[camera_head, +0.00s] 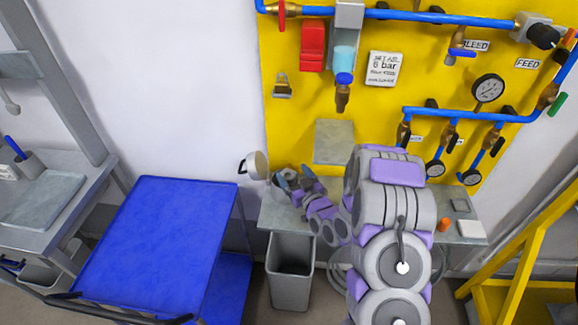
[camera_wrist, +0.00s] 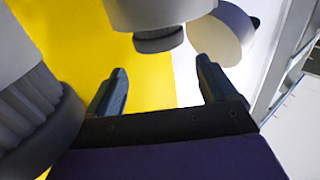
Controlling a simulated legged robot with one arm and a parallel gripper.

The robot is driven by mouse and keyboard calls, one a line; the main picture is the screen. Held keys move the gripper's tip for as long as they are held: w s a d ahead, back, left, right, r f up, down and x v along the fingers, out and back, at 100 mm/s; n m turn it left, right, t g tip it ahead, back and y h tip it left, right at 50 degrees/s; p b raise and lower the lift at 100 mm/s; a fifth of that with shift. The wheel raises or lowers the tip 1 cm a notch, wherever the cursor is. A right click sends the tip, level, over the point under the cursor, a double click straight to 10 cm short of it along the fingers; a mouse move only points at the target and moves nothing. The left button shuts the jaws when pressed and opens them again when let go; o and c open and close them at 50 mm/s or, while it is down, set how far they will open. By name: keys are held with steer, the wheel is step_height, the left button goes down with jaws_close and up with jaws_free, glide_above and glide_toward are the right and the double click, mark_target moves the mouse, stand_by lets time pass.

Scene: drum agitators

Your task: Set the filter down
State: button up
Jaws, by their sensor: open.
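My gripper (camera_wrist: 162,68) is open in the wrist view, with nothing between its two dark fingers. A pale grey cylinder with a darker end (camera_wrist: 158,38) is just beyond the fingertips, and a cream round piece (camera_wrist: 222,35) is beside it to the right. I cannot tell which of these is the filter, or whether either touches a finger. In the head view my gripper (camera_head: 282,180) is by the wall at the left edge of the yellow panel. A cream round piece (camera_head: 257,165) with a dark-edged loop shows just left of it, partly hidden.
A grey bench (camera_head: 270,213) runs below the yellow panel (camera_head: 290,125), with a grey bin (camera_head: 290,285) in front. A blue cart (camera_head: 160,240) with a clear top stands left. Blue pipes (camera_head: 440,113), gauges and valves cover the panel. A yellow frame (camera_head: 520,245) stands right.

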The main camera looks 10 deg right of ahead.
steer(key=s+d+r+g+h, duration=0.2)
steer(key=s+r+g, duration=0.15)
steer(key=s, duration=0.35)
steer(key=s+d+r+m+g+h+p, duration=0.1)
steer(key=s+d+r+g+h, duration=0.1)
steer(key=s+g, duration=0.3)
steer(key=s+d+r+g+h, duration=0.2)
steer(key=s+r+g, duration=0.1)
steer(key=s, duration=0.5)
steer(key=s+a+r+g, duration=0.2)
steer(key=s+r, duration=0.1)
steer(key=s, duration=0.6)
steer(key=s+a+r+m+g, duration=0.1)
steer(key=s+a+r+g, duration=0.2)
steer(key=s, duration=0.6)
steer(key=s+a+r+m+g+y, duration=0.1)
steer(key=s+a+r+g, duration=0.1)
steer(key=s, duration=0.7)
steer(key=shift+s+a+r+g, duration=0.25)
steer(key=shift+a+r+g, duration=0.1)
steer(key=shift+a+r, duration=0.3)
